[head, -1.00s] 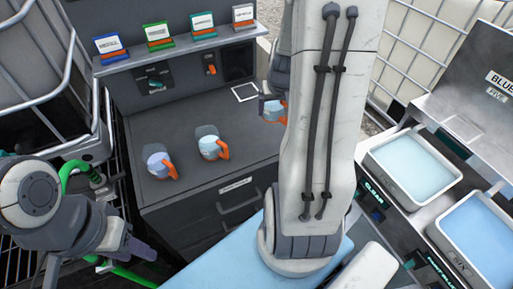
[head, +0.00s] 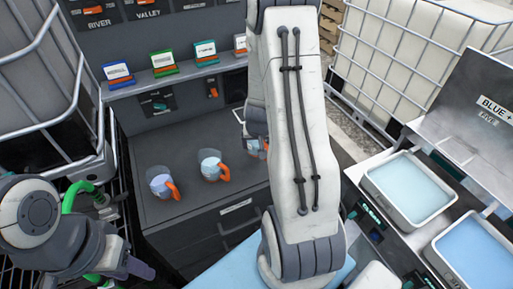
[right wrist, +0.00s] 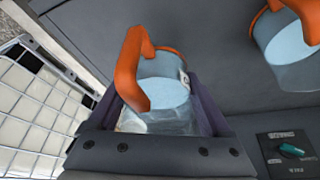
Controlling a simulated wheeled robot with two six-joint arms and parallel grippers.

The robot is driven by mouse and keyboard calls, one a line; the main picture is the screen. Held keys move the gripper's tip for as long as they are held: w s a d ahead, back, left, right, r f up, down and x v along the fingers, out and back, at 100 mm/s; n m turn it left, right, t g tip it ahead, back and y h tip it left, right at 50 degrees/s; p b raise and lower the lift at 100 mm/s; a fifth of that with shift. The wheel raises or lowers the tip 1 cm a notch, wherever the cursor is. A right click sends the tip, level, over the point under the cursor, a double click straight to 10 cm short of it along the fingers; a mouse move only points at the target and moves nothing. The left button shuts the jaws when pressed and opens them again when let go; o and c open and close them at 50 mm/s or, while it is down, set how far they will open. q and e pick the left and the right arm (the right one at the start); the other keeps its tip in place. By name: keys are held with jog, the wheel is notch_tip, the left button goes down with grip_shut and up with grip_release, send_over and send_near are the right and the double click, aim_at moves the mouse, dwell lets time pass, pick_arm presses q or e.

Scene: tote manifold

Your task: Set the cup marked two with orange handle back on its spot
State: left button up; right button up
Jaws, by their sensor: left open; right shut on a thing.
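My right gripper (right wrist: 160,118) is shut on a cup with an orange handle (right wrist: 163,82), between its two dark fingers in the right wrist view. In the head view this held cup (head: 253,147) shows only in part beside my right arm, over the counter's right side; its mark is not readable. A white square outline (head: 238,113) on the counter, partly hidden by my arm, lies behind the held cup. Two more orange-handled cups, a left one (head: 159,182) and a middle one (head: 210,164), stand on the counter. My left gripper (head: 140,268) is open and empty at lower left.
The dark counter (head: 165,220) has free room in front of the two standing cups. A shelf (head: 180,85) with several coloured label cards runs behind it. Caged white tanks stand left and right. Trays of pale blue liquid (head: 410,185) are at right. My right arm hides the counter's right end.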

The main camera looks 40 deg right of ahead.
aim_at(256, 150)
jog(key=shift+w+f+b, duration=0.1)
jog(key=shift+f+b, duration=0.75)
jog(key=shift+f, duration=1.2)
jog(key=shift+f, duration=0.1)
jog(key=o, duration=1.6)
jog(key=shift+c, duration=0.2)
jog(key=shift+a+r, duration=0.1)
jog(key=shift+r, duration=0.35)
jog(key=p+v, duration=0.6)
jog(key=v, duration=0.5)
jog(key=s+a+r+n+y, duration=0.1)
jog(key=a+r+n+y, duration=0.15)
jog(key=a, duration=0.85)
jog(key=a+r+n+y, duration=0.1)
jog(key=a+r+n, duration=0.3)
jog(key=a, duration=0.6)
jog(key=s+a+r+n+g, duration=0.1)
jog(key=s+a+r+n, duration=0.2)
jog(key=s, duration=0.5)
jog(key=s+a+r+n+g, duration=0.2)
jog(key=s+a+r+n, duration=0.1)
jog(key=s+a+n, duration=0.2)
jog(key=s+a, duration=0.2)
jog(key=s, duration=0.1)
jog(key=shift+r+g+b, duration=0.25)
jog(key=shift+g+b, duration=0.05)
